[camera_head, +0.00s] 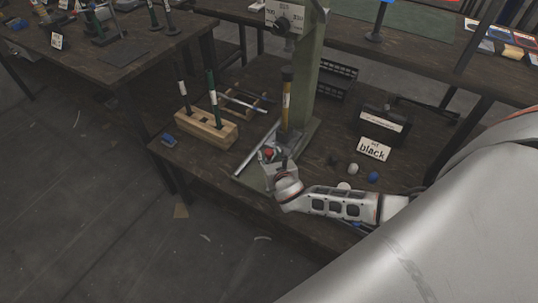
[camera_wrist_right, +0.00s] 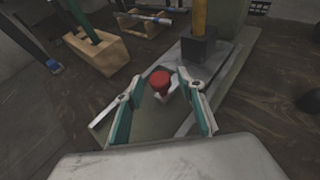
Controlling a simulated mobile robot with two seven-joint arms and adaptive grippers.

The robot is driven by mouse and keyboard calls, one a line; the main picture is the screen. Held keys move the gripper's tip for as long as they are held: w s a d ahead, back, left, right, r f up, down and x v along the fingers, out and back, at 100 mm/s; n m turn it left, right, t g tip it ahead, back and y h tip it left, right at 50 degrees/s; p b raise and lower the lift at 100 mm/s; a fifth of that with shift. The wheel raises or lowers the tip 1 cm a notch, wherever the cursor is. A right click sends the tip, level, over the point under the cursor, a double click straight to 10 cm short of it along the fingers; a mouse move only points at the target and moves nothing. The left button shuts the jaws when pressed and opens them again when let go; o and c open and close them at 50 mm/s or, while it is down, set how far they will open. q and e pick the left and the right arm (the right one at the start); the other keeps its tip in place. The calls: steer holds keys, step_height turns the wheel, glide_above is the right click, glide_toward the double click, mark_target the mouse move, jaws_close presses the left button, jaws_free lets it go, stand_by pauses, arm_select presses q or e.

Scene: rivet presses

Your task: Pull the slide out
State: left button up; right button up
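The green rivet press (camera_head: 305,75) stands on the dark wooden table, with a yellow and black ram (camera_head: 286,92) over its base. In the right wrist view a red knob (camera_wrist_right: 160,79) stands on the slide at the front of the press; the knob also shows small in the head view (camera_head: 268,154). A dark block (camera_wrist_right: 198,48) sits behind it under the yellow ram (camera_wrist_right: 199,15). My right gripper (camera_wrist_right: 161,77) is open, with one green-padded finger on each side of the knob. Gaps show between knob and fingers. My left gripper is out of view.
A wooden block holding tools (camera_head: 206,130) stands left of the press. To the right are a black box (camera_head: 383,128), a "black" label card (camera_head: 373,149), and small white and blue balls (camera_head: 373,176). A second workbench (camera_head: 125,55) is at the upper left.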

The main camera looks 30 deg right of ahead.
steer(key=shift+w, duration=0.1)
jaws_close()
steer(key=shift+s+a, duration=0.2)
steer(key=shift+a, duration=0.3)
steer(key=s+a+p, duration=0.1)
steer(key=a, duration=0.1)
steer(key=s+a+p, duration=0.1)
steer(key=a, duration=0.2)
steer(key=s+a+p, duration=0.1)
steer(key=a, duration=0.1)
steer(key=shift+s+a+r, duration=0.15)
steer(key=shift+s, duration=0.2)
steer(key=s+a, duration=0.1)
steer(key=a+p, duration=0.1)
steer(key=a, duration=0.1)
steer(key=s+a, duration=0.1)
steer(key=a, duration=0.1)
steer(key=shift+s, duration=0.35)
steer(key=shift+s+a+f, duration=0.2)
steer(key=shift+s+a, duration=0.1)
steer(key=shift+a, duration=0.35)
steer(key=shift+s+a, duration=0.1)
